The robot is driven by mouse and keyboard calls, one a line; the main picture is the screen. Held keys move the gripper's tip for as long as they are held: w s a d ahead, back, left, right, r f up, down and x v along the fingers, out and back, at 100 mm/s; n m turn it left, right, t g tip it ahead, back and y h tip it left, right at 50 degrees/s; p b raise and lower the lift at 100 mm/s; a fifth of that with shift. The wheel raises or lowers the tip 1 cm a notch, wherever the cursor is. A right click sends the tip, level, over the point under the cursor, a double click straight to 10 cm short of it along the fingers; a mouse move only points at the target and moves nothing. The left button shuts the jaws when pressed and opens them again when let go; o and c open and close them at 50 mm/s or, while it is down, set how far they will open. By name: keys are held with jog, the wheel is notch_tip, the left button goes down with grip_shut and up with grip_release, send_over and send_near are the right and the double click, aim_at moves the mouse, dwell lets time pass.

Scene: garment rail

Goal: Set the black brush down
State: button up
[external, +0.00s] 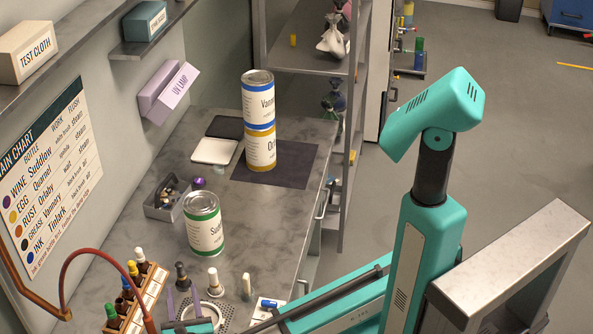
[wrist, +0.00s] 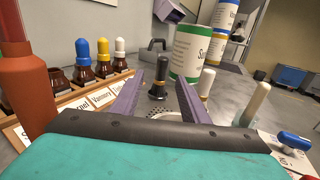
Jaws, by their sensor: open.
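The black brush (external: 181,276) stands upright on the grey bench. In the wrist view the black brush (wrist: 159,78) has a dark handle and a gold band low down near its wider base. My gripper (external: 184,292) is open, its two purple fingers spread. In the wrist view the gripper's fingertips (wrist: 161,86) point at the brush, one to each side, with visible gaps. I cannot tell whether the brush is fully between them or just beyond. Its base appears to rest on the surface.
A white brush (wrist: 206,82) and a pale-handled brush (wrist: 257,102) stand to the right. A perforated plate (external: 213,312) lies below. A rack of dropper bottles (external: 138,292) is at left. A green-banded can (external: 204,224) stands behind; two stacked cans (external: 259,120) stand on a dark mat (external: 292,163).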

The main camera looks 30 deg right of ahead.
jog(key=shift+d+r, duration=0.1)
jog(key=s+d+n+p, duration=0.1)
jog(key=p, duration=0.1)
jog(key=s+d+r+n+p, duration=0.1)
jog(key=p, duration=0.1)
jog(key=s+d+r+y+p, duration=0.1)
jog(key=s+p, duration=0.1)
jog(key=shift+d+r+n, duration=0.15)
jog(key=shift+d+n, duration=0.25)
jog(key=shift+s+d+r+n+t+y+p, duration=0.1)
jog(key=shift+s+d+n+t+y+p, duration=0.2)
jog(key=shift+p, duration=0.5)
jog(key=shift+d+n+y+p, duration=0.15)
jog(key=shift+n+y+p, duration=0.2)
jog(key=shift+p, duration=0.2)
jog(key=y+p, duration=0.1)
jog(key=p, duration=0.1)
jog(key=n+y+p, duration=0.1)
jog(key=y+p, duration=0.1)
jog(key=shift+w+d+f+t, duration=0.2)
jog(key=shift+f+t, duration=0.1)
jog(key=shift+f, duration=0.1)
jog(key=shift+d+f+n+y+p, duration=0.1)
jog(key=shift+f+n+y+p, duration=0.25)
jog(key=shift+y+p, duration=0.45)
jog(key=shift+s+f+y+p, duration=0.1)
jog(key=shift+f+y+p, duration=0.35)
jog(key=shift+y, duration=0.1)
jog(key=shift+f, duration=0.1)
